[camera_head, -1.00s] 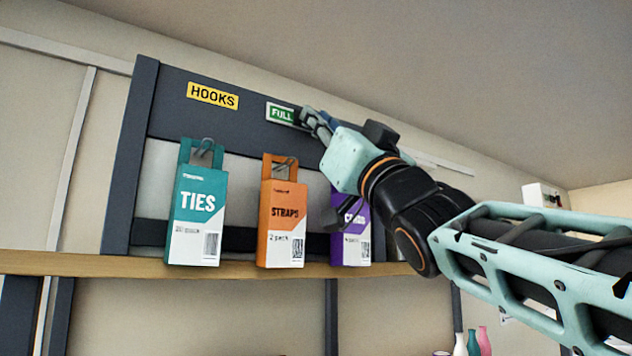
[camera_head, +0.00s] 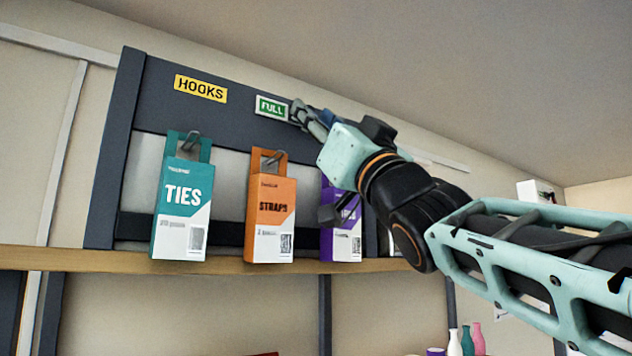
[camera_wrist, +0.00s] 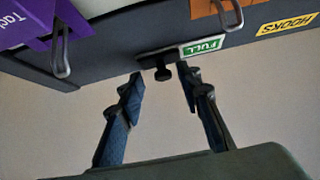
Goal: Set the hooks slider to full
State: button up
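A yellow HOOKS label (camera_head: 201,88) is on the dark upper panel; it also shows in the wrist view (camera_wrist: 288,24). A green FULL label (camera_head: 271,107) is to its right, and also shows in the wrist view (camera_wrist: 202,47). In the wrist view, a short dark slider track beside FULL carries a small black knob (camera_wrist: 162,73). My gripper (camera_wrist: 160,80) is open, with its fingertips on either side of the knob; contact cannot be told. In the head view my gripper (camera_head: 301,112) is just right of FULL and hides the knob.
Hanging cartons are below the panel: teal TIES (camera_head: 182,200), orange STRAPS (camera_head: 270,215) and a purple one (camera_head: 343,235) partly behind my arm. Metal hooks (camera_wrist: 61,60) project near the gripper. A wooden shelf edge (camera_head: 90,262) runs beneath.

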jog(key=v, duration=1.2)
dwell(0.4)
